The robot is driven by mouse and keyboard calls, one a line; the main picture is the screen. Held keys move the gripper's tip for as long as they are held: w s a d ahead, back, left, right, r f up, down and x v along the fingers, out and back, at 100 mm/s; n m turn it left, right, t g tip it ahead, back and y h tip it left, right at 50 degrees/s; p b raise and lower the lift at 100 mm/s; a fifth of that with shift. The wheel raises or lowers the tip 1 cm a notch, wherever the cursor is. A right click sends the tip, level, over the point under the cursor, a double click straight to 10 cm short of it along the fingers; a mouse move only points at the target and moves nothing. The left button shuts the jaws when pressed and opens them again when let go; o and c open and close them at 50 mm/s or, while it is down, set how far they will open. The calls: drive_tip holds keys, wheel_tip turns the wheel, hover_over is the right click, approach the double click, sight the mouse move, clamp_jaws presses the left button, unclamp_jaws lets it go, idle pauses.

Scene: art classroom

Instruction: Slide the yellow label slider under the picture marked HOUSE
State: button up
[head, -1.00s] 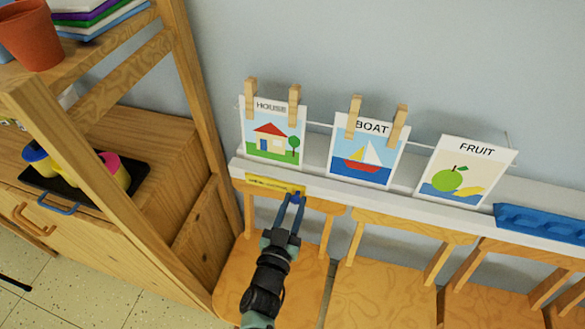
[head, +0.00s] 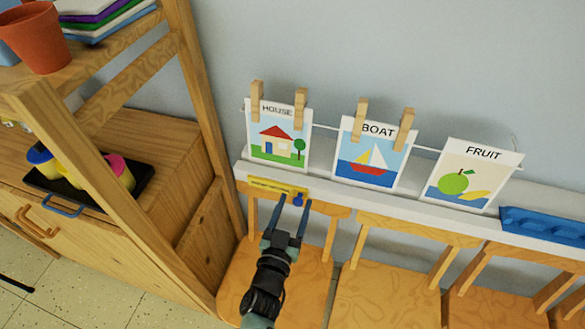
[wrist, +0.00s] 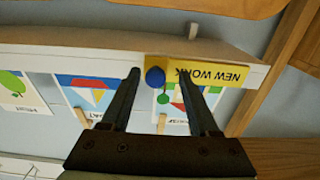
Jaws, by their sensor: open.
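The yellow label slider (head: 272,187) sits on the front of the white ledge, below the HOUSE picture (head: 279,135). It has a blue knob (head: 298,200) at its right end in the head view. In the wrist view the slider (wrist: 224,74) reads NEW WORK upside down, and its knob (wrist: 155,76) shows between the fingers. My gripper (head: 289,207) is open, with its two blue fingers apart on either side of the knob. I cannot tell whether either finger touches it.
The BOAT picture (head: 370,153) and FRUIT picture (head: 467,174) hang to the right above the white ledge (head: 405,203). A blue tray (head: 545,226) is on the ledge at far right. Wooden chairs (head: 385,295) stand below. A wooden shelf frame (head: 195,90) rises at left.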

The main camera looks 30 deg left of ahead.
drive_tip(key=shift+s+d, duration=0.1)
drive_tip(key=shift+s, duration=0.05)
drive_tip(key=v, duration=1.2)
drive_tip(key=shift+s, duration=0.3)
